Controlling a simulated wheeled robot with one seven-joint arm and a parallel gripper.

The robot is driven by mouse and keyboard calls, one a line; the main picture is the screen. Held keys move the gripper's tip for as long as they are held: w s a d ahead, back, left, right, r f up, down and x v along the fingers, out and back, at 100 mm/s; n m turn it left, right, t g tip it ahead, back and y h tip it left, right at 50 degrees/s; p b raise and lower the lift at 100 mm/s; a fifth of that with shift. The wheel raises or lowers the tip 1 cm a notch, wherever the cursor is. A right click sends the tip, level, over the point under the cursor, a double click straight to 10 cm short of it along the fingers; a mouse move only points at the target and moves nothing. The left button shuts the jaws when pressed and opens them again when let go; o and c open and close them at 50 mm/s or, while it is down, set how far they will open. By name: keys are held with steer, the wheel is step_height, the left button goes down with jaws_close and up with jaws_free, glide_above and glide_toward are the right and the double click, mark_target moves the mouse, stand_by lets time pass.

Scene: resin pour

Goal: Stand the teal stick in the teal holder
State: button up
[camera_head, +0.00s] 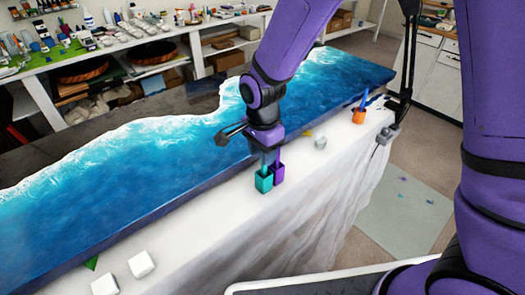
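The teal holder (263,182), a small open-topped block, stands upright on the white-covered table near the front edge of the blue panel. My gripper (270,158) points down directly above it, very close to its top. A narrow teal piece, which looks like the teal stick (265,168), shows between my gripper and the holder's opening. Its lower end appears to be at or inside the opening; its upper part is hidden by my gripper. The fingers are too small and covered to tell whether they are closed on it.
A purple holder (279,175) stands right beside the teal one. An orange holder (358,117) with a blue stick (365,98) stands farther right. A grey-white block (320,142) lies between. Two white cubes (141,264) and a green piece (91,263) lie at lower left.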

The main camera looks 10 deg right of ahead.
step_height(320, 180, up, 11)
stand_by(0.7)
steer(key=shift+f, duration=0.1)
stand_by(0.5)
steer(key=s+d+r+n+t, duration=0.1)
steer(key=s+d+r+n, duration=0.2)
steer(key=d+r, duration=0.4)
steer(key=s+d+r+n+t, duration=0.1)
steer(key=s+d+r+n, duration=0.15)
steer(key=d+r, duration=0.4)
steer(key=s+d+r+n+t, duration=0.2)
steer(key=s+d+n, duration=0.3)
steer(key=s+d, duration=0.6)
steer(key=shift+s+d+r+n+t, duration=0.3)
steer(key=shift+s+t, duration=0.3)
steer(key=shift+s, duration=0.3)
